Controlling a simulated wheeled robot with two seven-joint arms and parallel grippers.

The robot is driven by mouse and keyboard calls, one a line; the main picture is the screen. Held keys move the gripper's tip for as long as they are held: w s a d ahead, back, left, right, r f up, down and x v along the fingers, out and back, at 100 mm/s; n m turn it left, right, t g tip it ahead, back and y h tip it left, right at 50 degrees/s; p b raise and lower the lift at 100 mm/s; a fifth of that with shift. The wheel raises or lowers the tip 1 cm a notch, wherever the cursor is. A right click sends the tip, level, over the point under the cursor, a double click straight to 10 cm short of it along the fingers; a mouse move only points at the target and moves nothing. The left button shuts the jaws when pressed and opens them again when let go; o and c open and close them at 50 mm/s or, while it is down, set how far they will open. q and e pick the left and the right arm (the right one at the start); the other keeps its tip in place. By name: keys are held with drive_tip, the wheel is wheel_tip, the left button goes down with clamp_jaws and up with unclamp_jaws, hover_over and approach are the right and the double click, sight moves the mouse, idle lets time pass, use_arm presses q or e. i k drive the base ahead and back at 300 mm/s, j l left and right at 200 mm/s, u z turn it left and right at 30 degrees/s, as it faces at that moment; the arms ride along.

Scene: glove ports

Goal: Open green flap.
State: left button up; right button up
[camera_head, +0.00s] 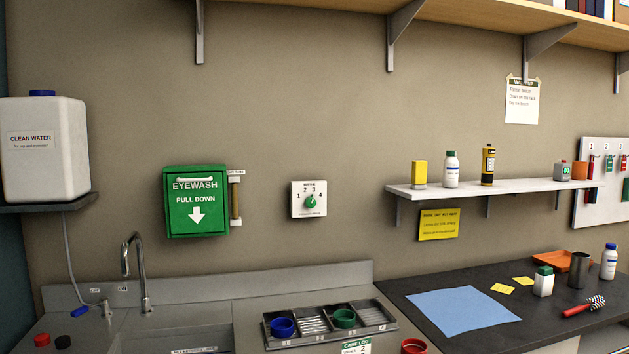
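The green flap (196,203) is the front of a wall-mounted box at left centre. It is lettered "EYEWASH PULL DOWN" with a white downward arrow. It looks upright and shut against the box. A white bar handle (197,180) runs across its upper part. What is behind the flap is hidden. Neither of my grippers is in view.
A sink with a tall tap (134,270) lies below left of the flap. A white water tank (43,150) stands on a shelf at far left. A numbered dial (310,202) is right of the flap. A compartment tray (328,323) with cups sits on the counter.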

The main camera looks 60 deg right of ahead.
sight(195, 199)
drive_tip(key=z, duration=2.4)
